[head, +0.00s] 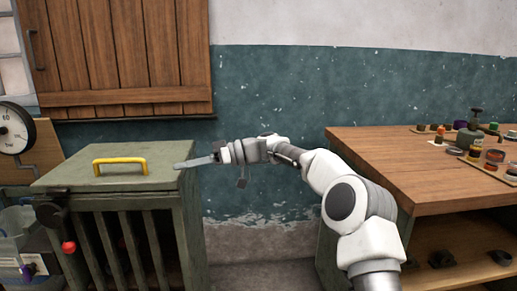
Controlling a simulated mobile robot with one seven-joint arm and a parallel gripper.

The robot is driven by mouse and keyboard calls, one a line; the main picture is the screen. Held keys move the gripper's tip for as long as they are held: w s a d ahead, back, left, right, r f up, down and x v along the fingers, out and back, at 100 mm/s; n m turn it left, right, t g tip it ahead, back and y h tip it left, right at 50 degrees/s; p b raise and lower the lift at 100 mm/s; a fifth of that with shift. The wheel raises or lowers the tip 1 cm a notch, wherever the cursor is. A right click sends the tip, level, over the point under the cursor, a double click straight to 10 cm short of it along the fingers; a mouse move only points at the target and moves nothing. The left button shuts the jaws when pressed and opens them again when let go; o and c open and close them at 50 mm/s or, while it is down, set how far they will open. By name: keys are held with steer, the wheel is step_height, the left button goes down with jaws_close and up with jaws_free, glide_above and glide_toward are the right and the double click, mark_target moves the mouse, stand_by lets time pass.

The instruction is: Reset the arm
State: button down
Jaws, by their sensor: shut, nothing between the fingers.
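My gripper (194,162) is at the end of my white arm, which reaches from the lower right towards the left. It points left, with its tips over or just in front of the right edge of the green cabinet's top (115,172). I cannot tell whether it touches the cabinet. Its fingers look closed together, and nothing shows between them. The yellow handle (120,166) on the cabinet top lies further left, apart from the gripper.
A wooden shutter (125,50) hangs above the cabinet. A gap separates cabinet and bench.

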steer(key=s+d+f+m+t+h, duration=0.35)
steer(key=s+d+m+h, duration=0.4)
steer(key=s+d, duration=1)
steer(key=s+d+f+m+t+h, duration=0.3)
steer(key=s+d+m+t+h, duration=0.35)
steer(key=s+d, duration=1.05)
step_height(320, 180, up, 25)
steer(key=s+m+g+h+p, duration=0.1)
steer(key=p, duration=2.4)
steer(key=shift+s+a+r+g+h+p, duration=0.2)
steer(key=shift+s+a+g+h+p, duration=0.1)
steer(key=shift+s+a+h, duration=0.1)
steer(key=shift+a, duration=0.1)
